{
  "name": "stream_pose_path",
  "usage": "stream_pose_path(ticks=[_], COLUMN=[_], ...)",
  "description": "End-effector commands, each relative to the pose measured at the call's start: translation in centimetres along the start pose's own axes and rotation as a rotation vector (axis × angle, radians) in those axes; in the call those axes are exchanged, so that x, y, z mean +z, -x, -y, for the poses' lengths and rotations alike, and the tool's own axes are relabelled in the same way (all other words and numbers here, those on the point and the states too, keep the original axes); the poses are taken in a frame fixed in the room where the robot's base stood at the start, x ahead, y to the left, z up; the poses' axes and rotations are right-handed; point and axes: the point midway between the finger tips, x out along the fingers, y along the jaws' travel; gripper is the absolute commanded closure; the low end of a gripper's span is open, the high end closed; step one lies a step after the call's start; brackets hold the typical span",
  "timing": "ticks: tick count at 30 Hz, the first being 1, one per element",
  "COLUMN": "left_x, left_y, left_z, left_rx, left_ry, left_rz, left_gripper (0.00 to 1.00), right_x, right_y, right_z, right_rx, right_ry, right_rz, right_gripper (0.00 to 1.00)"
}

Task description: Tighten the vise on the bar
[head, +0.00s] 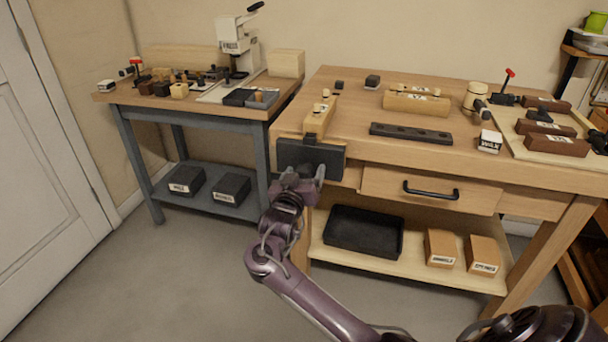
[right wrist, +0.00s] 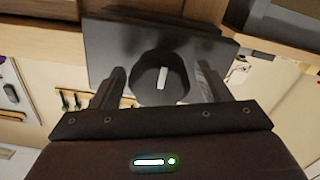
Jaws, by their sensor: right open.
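The vise (head: 311,159) shows as a dark plate at the front left corner of the wooden workbench; the plate also shows in the right wrist view (right wrist: 105,55). A round dark knob (right wrist: 158,92) with a white mark sits in front of it. A light wooden bar (head: 318,120) with small pegs stands upon the bench just behind the plate. My right gripper (head: 299,176) is at the vise front; in the right wrist view its open fingers (right wrist: 160,78) stand on either side of the knob, with gaps visible. My left gripper is not in view.
The workbench (head: 350,100) carries a dark holed strip (head: 411,133), a wooden block (head: 417,104) and a board with several blocks at right. A drawer (head: 430,188) is beside the vise. A black tray (head: 363,231) sits below. A second table (head: 190,108) stands left.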

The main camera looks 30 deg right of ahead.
Motion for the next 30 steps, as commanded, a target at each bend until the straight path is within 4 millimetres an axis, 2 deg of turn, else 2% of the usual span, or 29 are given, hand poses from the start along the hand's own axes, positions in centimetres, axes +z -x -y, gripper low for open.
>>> stream_pose_path(ticks=[9, 19, 30], left_x=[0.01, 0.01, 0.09], left_y=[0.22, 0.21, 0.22], left_z=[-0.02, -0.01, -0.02], left_rx=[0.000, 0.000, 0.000], left_ry=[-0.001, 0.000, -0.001], left_rz=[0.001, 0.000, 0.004], left_gripper=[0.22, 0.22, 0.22], right_x=[0.03, 0.05, 0.13], right_y=[-0.34, -0.31, -0.25], right_z=[-0.01, 0.00, 0.03], right_rx=[0.000, 0.000, -0.001], right_ry=[0.000, 0.000, -0.080], right_rz=[0.001, 0.001, 0.003], right_gripper=[0.31, 0.74, 0.74])
